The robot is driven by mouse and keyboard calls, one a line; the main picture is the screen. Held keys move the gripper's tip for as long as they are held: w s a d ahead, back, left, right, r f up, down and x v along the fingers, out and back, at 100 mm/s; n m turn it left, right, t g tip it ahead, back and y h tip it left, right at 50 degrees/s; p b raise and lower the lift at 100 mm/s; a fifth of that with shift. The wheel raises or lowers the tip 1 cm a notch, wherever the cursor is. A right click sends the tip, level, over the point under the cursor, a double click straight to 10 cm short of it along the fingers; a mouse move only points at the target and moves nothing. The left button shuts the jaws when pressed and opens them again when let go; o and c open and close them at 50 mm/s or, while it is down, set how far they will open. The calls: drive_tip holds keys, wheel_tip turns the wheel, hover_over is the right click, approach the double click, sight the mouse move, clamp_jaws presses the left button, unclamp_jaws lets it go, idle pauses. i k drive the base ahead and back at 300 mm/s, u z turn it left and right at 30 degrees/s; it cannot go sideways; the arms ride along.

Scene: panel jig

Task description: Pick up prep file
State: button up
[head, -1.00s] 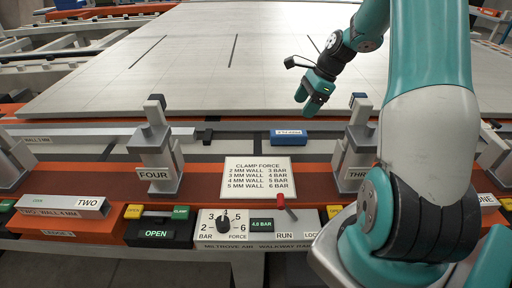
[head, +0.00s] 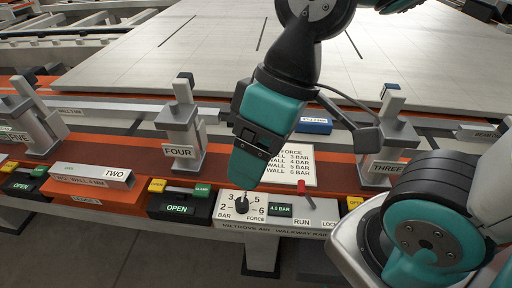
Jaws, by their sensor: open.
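A small blue block with a pale label (head: 315,126) lies on the rail at the near edge of the large panel, behind the clamp force card. Its label is too small to read, and it is the likeliest prep file. My gripper (head: 246,188) hangs pointing down in front of the card, left of the blue block and apart from it in the picture. It is open, and I see nothing held in it. It hides the left part of the card.
Clamp posts FOUR (head: 182,135) and THREE (head: 388,140) stand either side of my gripper. Below it are the force dial (head: 241,204) and a red-topped lever (head: 304,194). A grey bar labelled TWO (head: 92,176) lies at left. The large panel (head: 190,65) is clear.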

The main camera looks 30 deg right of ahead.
sight(306, 125)
drive_tip(key=u, duration=1.4)
drive_tip(key=i, duration=0.45)
drive_tip(key=z, duration=2.25)
